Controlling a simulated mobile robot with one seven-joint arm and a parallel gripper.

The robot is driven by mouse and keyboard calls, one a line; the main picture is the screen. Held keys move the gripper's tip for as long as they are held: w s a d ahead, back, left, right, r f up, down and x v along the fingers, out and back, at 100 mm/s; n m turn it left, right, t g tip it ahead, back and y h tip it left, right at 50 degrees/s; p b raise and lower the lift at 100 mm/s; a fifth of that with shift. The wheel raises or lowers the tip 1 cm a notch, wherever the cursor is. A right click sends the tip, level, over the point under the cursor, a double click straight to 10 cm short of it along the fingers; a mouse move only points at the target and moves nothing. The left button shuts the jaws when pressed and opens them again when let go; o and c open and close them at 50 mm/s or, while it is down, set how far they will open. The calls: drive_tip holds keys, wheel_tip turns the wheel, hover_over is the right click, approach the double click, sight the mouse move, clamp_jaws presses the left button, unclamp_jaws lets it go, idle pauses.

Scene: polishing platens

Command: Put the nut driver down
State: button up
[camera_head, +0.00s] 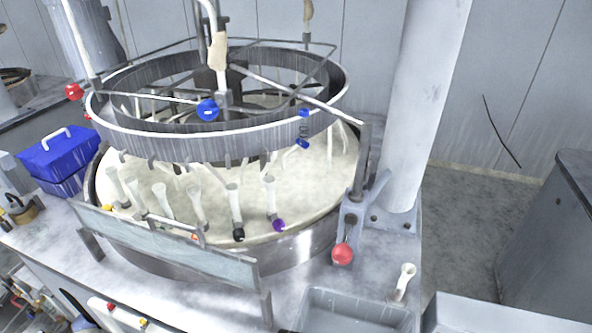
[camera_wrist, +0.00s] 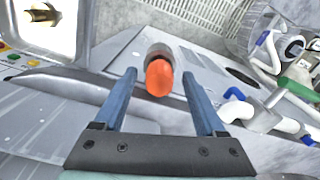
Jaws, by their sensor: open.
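In the wrist view my gripper (camera_wrist: 159,74) is open, its two blue-grey fingers apart. A rounded orange piece with a dark grey cylindrical part behind it (camera_wrist: 159,78) shows between the fingertips, with a gap on each side. It may be the nut driver seen end-on, but I cannot tell for sure. It appears over or on a grey metal surface; whether it touches that surface is unclear. My gripper does not show in the head view, and I cannot make out a nut driver there.
The round polishing machine (camera_head: 225,245) fills the middle of the bench, with a red-knobbed lever (camera_head: 342,253) at its right. A blue box (camera_head: 60,158) stands at left. A grey tray (camera_head: 355,312) is at the front. White pipes with blue handles (camera_wrist: 265,115) lie right in the wrist view.

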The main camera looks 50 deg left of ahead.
wheel_tip(320, 180, up, 12)
drive_tip(key=shift+w+d+r, duration=0.15)
drive_tip(key=shift+w+r, duration=0.05)
drive_tip(key=shift+r, duration=0.05)
drive_tip(key=w+d+r+m+t+y, duration=0.1)
drive_tip(key=w+r+m+t+y, duration=0.25)
drive_tip(key=w+r+t, duration=1)
drive_tip(key=w+d+r, duration=0.2)
drive_tip(key=w+r, duration=0.1)
drive_tip(key=r, duration=0.4)
drive_tip(key=w+d+r+m+t, duration=0.1)
drive_tip(key=w+d+r, duration=0.15)
drive_tip(key=r, duration=0.45)
drive_tip(key=w+d+r, duration=0.1)
drive_tip(key=w+r, duration=0.2)
drive_tip(key=r, duration=0.4)
drive_tip(key=s+d+r+m+t+h, duration=0.1)
drive_tip(key=s+d+r+t, duration=0.3)
drive_tip(key=r, duration=0.5)
drive_tip(key=s+d+r+m+t+h, duration=0.1)
drive_tip(key=s+d+r+t, duration=0.3)
drive_tip(key=r, duration=0.6)
drive_tip(key=s+d+r+m+t+h, duration=0.2)
drive_tip(key=s+d+r+m+t, duration=0.1)
drive_tip(key=r, duration=0.6)
drive_tip(key=s+d+t, duration=0.1)
drive_tip(key=d+t, duration=0.1)
drive_tip(key=d, duration=0.1)
drive_tip(key=shift+s+r, duration=0.2)
drive_tip(key=shift+r, duration=0.1)
